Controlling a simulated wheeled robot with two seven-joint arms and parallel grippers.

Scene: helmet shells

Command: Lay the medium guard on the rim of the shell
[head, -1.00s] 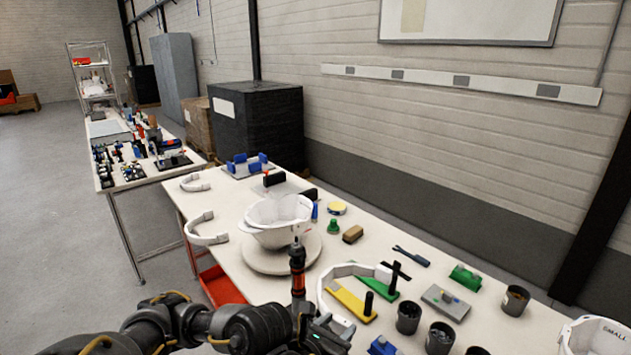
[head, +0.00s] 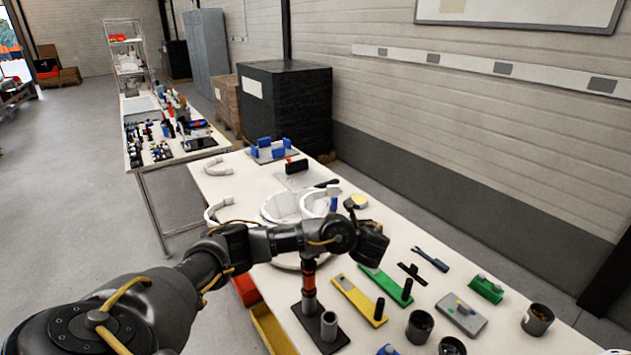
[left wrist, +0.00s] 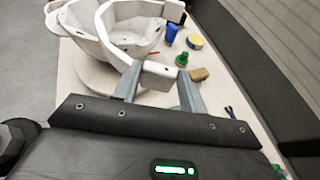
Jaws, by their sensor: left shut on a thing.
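The white shell (head: 282,207) sits on a round white turntable on the table, partly hidden behind my left arm; it also shows in the left wrist view (left wrist: 135,22). My left gripper (left wrist: 158,76) is shut on one end of a white curved guard (left wrist: 95,43). In the head view my arm hides the fingertips, and part of the guard (head: 317,203) shows above my wrist. The guard's band overlaps the shell in both views, with a dark piece at its far end. I cannot tell whether it touches the rim. My right gripper is out of view.
Two other white guards lie along the left table edge, one farther back (head: 218,167) and one nearer (head: 217,211). A yellow holder (head: 358,300), a green holder (head: 385,288), dark cups and a screwdriver stand (head: 318,325) occupy the front. A wrench (head: 430,258) lies to the right.

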